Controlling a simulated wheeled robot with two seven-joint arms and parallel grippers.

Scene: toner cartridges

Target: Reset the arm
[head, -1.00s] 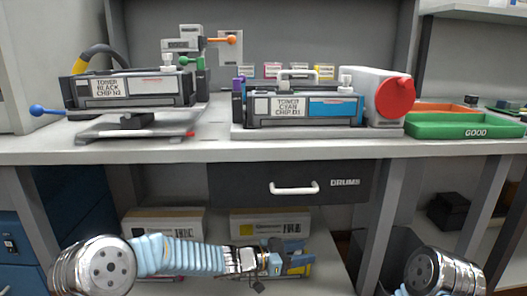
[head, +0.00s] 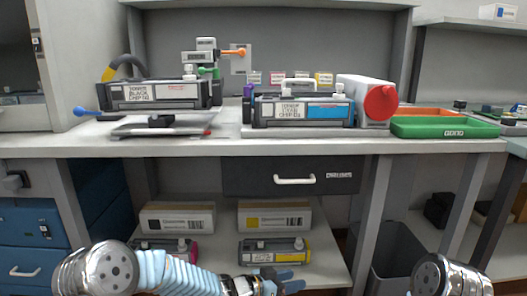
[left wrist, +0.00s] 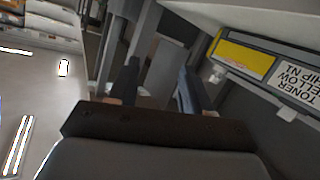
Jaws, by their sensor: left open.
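My left arm comes in along the bottom of the head view, and its gripper (head: 292,281) is low, in front of the lower shelf. In the left wrist view the left gripper's two dark fingers (left wrist: 158,88) stand apart with nothing between them. A toner cartridge with a yellow label (left wrist: 265,62) is to the right of the fingers, apart from them. In the head view a yellow-marked cartridge (head: 274,252) sits on the lower shelf just above the gripper. Only a shiny joint of my right arm shows at bottom right; its gripper is out of view.
The workbench (head: 330,147) holds a black cartridge (head: 155,94), a cyan cartridge (head: 302,110) and a green GOOD tray (head: 445,128). Below are a DRUMS drawer (head: 290,178) and a lower shelf with boxes (head: 274,218). A grey bin (head: 395,255) stands at right.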

